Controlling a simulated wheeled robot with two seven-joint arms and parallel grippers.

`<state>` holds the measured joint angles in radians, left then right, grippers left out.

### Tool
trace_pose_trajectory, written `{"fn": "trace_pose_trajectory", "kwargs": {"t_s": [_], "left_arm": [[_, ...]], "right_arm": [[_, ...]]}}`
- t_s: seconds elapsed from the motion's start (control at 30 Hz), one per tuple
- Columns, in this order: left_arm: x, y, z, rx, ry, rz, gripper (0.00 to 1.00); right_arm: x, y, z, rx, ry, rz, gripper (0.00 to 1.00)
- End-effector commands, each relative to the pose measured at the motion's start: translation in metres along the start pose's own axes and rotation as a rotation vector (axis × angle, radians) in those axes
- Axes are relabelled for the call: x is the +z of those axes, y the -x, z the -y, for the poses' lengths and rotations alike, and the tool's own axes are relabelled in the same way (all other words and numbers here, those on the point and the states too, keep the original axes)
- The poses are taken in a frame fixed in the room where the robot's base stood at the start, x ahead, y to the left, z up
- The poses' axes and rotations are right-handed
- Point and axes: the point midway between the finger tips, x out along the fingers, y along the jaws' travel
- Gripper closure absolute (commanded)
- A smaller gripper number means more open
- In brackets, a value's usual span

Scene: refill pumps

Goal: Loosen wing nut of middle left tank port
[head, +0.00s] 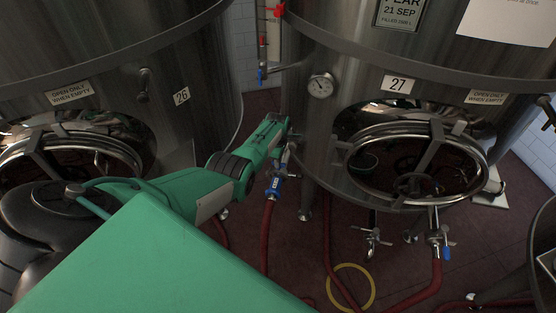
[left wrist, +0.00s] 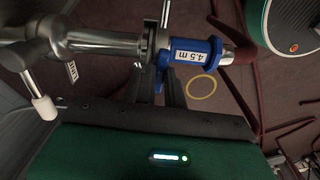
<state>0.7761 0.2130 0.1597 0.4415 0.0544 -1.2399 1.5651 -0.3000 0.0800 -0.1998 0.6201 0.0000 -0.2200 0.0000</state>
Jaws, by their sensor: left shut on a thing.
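My left arm reaches to the front of tank 27 (head: 305,130) in the head view, with its gripper (head: 283,140) at a steel port low on the tank's left side. In the left wrist view the steel port pipe (left wrist: 95,42) meets a blue hose coupling (left wrist: 197,58) labelled 4.5 m, with a clamp (left wrist: 150,42) around the joint. The dark fingers of my left gripper (left wrist: 158,82) are shut on the clamp's wing nut, which they mostly hide. The blue coupling (head: 275,186) hangs below the gripper in the head view. My right gripper is not in view.
Tank 26 (head: 195,60) stands left, close to my arm. Red hoses (head: 268,235) and a yellow ring (head: 351,288) lie on the dark red floor.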

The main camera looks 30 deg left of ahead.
Motion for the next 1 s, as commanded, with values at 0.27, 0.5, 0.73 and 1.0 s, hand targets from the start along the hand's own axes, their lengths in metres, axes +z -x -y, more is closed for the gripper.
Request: {"fn": "trace_pose_trajectory", "kwargs": {"t_s": [0.27,0.5,0.73,1.0], "left_arm": [[-0.0011,0.0027,-0.0022,0.006,0.066,-0.002,1.0],[-0.0013,0.0027,-0.0023,0.006,0.076,-0.002,1.0],[-0.0014,0.0028,-0.0023,0.006,0.076,-0.002,0.85],[-0.0007,0.0013,-0.0009,0.003,0.074,-0.001,0.67]], "right_arm": [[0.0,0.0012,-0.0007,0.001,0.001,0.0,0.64],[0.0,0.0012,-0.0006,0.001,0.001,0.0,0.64],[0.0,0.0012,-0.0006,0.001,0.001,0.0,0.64],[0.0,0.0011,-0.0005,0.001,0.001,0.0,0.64]]}}
